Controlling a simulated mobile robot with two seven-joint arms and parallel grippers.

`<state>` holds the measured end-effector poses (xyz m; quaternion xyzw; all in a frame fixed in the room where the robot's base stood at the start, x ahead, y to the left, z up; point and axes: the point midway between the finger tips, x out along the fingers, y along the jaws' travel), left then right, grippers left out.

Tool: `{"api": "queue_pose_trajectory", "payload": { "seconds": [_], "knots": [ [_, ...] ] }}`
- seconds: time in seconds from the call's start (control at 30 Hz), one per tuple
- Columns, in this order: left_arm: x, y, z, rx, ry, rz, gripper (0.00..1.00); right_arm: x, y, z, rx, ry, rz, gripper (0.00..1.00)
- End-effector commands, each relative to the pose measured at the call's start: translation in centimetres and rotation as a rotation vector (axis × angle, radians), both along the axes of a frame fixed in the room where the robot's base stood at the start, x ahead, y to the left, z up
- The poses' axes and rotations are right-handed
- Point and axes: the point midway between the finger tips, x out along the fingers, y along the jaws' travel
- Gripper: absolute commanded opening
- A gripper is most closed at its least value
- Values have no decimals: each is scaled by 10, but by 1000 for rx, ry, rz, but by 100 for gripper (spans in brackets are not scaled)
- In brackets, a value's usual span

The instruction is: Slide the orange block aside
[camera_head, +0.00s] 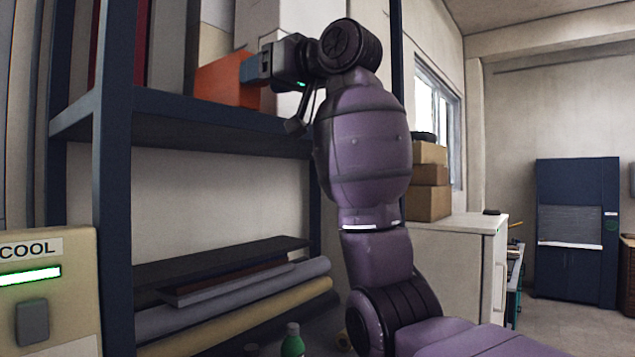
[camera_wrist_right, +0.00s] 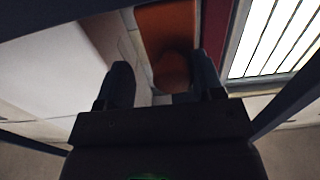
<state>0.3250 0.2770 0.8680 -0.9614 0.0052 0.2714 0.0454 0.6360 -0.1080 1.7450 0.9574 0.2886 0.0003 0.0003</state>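The orange block (camera_head: 225,82) stands on the upper dark blue shelf (camera_head: 200,112) in the head view. Part of it is hidden behind my right gripper (camera_head: 250,69), which is at its right side. In the right wrist view the orange block (camera_wrist_right: 165,35) shows ahead of and partly between the fingers of my right gripper (camera_wrist_right: 163,75). The fingers are apart, and the block lies nearer the right-hand finger. I cannot tell whether that finger touches it. My left gripper is not in view.
Tall dark red and grey items (camera_head: 165,45) stand left of the block on the same shelf. A shelf post (camera_head: 115,180) rises at the left. Rolled material (camera_head: 235,300) lies on the lower shelf. A beige COOL panel (camera_head: 60,270) is at lower left.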

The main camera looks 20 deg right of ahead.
Motion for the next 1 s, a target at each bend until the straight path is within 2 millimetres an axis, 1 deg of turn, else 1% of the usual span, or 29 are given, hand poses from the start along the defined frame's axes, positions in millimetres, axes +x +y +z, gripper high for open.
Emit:
{"api": "queue_pose_trajectory", "payload": {
  "seconds": [0.03,0.1,0.2,0.3,0.87,1.0],
  "knots": [
    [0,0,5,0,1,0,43,6,-8,1,3,4,-3,60],
    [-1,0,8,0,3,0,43,12,-18,1,3,4,-2,60],
    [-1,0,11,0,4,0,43,17,-31,1,2,1,-2,60],
    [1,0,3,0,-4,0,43,0,-39,-1,0,-5,-3,60],
    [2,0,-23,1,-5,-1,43,-75,-88,-2,-1,-2,-3,60],
    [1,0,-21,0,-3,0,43,-74,-88,17,46,-102,-23,60]
  ]
}}
